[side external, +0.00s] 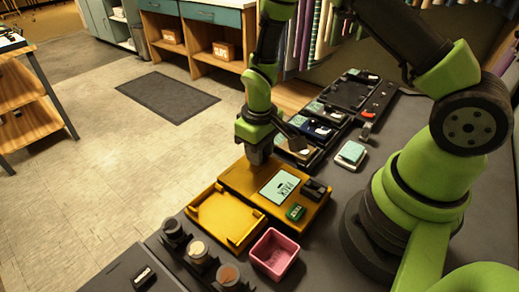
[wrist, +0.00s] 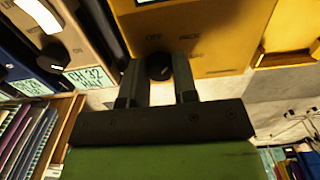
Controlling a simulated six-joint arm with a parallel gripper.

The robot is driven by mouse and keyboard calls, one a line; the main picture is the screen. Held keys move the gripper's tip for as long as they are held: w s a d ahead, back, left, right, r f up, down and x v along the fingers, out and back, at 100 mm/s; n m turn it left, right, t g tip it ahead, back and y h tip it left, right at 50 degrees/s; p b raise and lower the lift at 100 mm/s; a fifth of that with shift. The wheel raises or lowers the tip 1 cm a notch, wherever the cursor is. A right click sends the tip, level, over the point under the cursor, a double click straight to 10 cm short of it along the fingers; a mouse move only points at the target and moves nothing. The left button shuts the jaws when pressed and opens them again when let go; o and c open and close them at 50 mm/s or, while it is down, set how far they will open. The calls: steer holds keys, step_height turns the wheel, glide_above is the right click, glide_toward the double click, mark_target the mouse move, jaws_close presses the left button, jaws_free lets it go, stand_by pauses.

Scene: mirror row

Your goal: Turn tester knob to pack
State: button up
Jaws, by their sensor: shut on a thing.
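The yellow tester (side external: 237,179) lies on the dark bench in the side external view, with a pale screen (side external: 283,186) bearing dark text on its top. My gripper (side external: 255,158) reaches down at the tester's far left end, where it hides the knob. In the wrist view, the round black knob (wrist: 158,67) sits on the tester's yellow face (wrist: 220,25) between my gripper's two fingers (wrist: 158,80). The fingers are shut on the knob. The words OFF and PACK are printed beside it. I cannot tell exactly where the knob points.
An empty yellow tray (side external: 228,215) adjoins the tester, with a pink bin (side external: 274,253) in front. Several round-topped items stand at the front left. A row of dark units (side external: 318,128) runs behind the tester. A small pale-topped block (side external: 351,154) lies to the right.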

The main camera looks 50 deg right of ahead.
stand_by(0.3)
steer(key=o, duration=0.9)
step_height(320, 180, up, 10)
steer(key=s+r+m+t, duration=0.1)
steer(key=s+r+t, duration=0.1)
steer(key=s+r, duration=0.3)
steer(key=s+a+r+m+t+y, duration=0.1)
steer(key=s+r+t, duration=0.1)
steer(key=s+r, duration=0.3)
steer(key=s+a+r+m+t+y, duration=0.1)
steer(key=s+r+m+t, duration=0.1)
steer(key=s+r, duration=0.3)
step_height(320, 180, up, 3)
steer(key=shift+s+a+t, duration=0.1)
steer(key=shift+a+t, duration=0.05)
steer(key=shift+t, duration=0.45)
